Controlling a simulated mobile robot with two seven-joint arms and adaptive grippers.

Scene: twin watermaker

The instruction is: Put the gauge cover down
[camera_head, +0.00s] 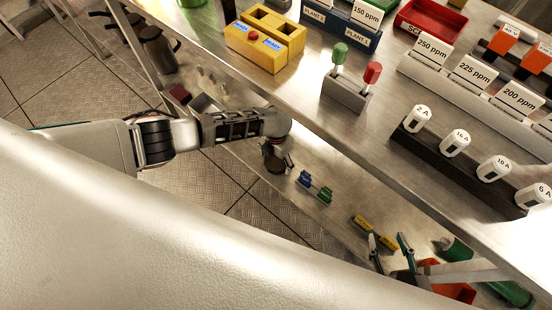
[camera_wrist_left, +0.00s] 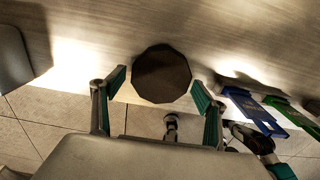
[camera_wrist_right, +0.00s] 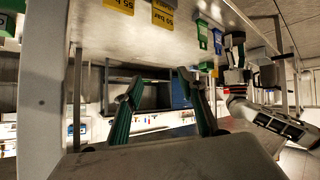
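A dark, many-sided round piece (camera_wrist_left: 162,73), which looks like the gauge cover, is against the metal lower shelf in the left wrist view. It is between and slightly beyond the fingertips of my left gripper (camera_wrist_left: 160,84). Narrow gaps show beside it, so the fingers look open around it. In the head view the left gripper (camera_head: 278,153) is at the lower shelf's edge, with the dark piece (camera_head: 274,164) partly hidden below it. My right gripper (camera_head: 389,240) is open and empty at the lower right, and its spread fingers show in the right wrist view (camera_wrist_right: 160,80).
The lower shelf (camera_head: 340,185) carries blue (camera_head: 305,179) and green (camera_head: 325,194) tags and yellow tags (camera_head: 376,232). A red-orange bin (camera_head: 455,291) and green cylinder (camera_head: 515,293) are near my right gripper. The upper counter (camera_head: 330,130) overhangs, holding a two-lever block (camera_head: 345,92).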

